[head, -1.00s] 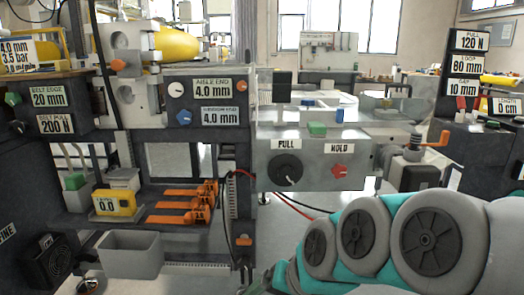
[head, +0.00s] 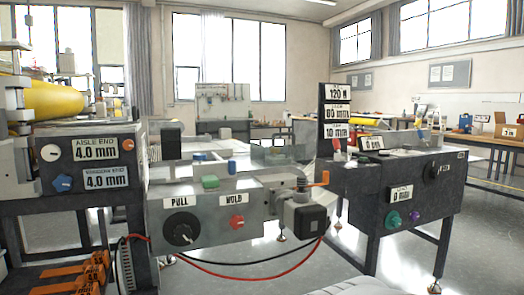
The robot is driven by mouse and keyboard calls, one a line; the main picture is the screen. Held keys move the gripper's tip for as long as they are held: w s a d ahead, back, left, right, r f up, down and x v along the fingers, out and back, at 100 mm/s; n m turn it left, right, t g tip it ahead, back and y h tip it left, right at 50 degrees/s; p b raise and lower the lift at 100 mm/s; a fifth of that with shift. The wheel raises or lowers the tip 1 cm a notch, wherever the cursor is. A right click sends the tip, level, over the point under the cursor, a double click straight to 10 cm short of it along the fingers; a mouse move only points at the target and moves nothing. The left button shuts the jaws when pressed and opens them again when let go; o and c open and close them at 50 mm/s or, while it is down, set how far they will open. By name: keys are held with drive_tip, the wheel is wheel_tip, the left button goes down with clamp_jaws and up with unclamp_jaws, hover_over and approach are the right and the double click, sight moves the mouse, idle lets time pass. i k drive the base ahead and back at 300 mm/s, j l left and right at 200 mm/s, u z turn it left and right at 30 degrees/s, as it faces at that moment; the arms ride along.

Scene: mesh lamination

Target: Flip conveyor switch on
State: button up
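No part is labelled as a conveyor switch, so I cannot tell which control it is. In the head view, a grey machine front (head: 208,242) carries a black knob (head: 181,232) under a PULL label and a red knob (head: 237,222) under a HOLD label. A green block (head: 210,182) and a blue one (head: 232,167) sit on top of it. A dark bench at right carries a green knob (head: 393,220), a purple knob (head: 415,216) and a black dial (head: 431,171). My gripper is out of view; only a pale sliver of my arm shows at the bottom edge.
An orange-handled crank (head: 318,180) and black block (head: 310,220) stick out from the grey machine. Red and black cables (head: 250,276) hang below it. Orange tools (head: 75,280) lie at lower left. Grey floor (head: 400,272) is open under the right bench.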

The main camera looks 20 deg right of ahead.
sight(336, 142)
drive_tip(key=i+l, duration=0.1)
drive_tip(key=l, duration=1)
drive_tip(key=i+l, duration=0.15)
drive_tip(key=l, duration=0.4)
drive_tip(key=i+l, duration=0.1)
drive_tip(key=l, duration=1)
drive_tip(key=i, duration=0.05)
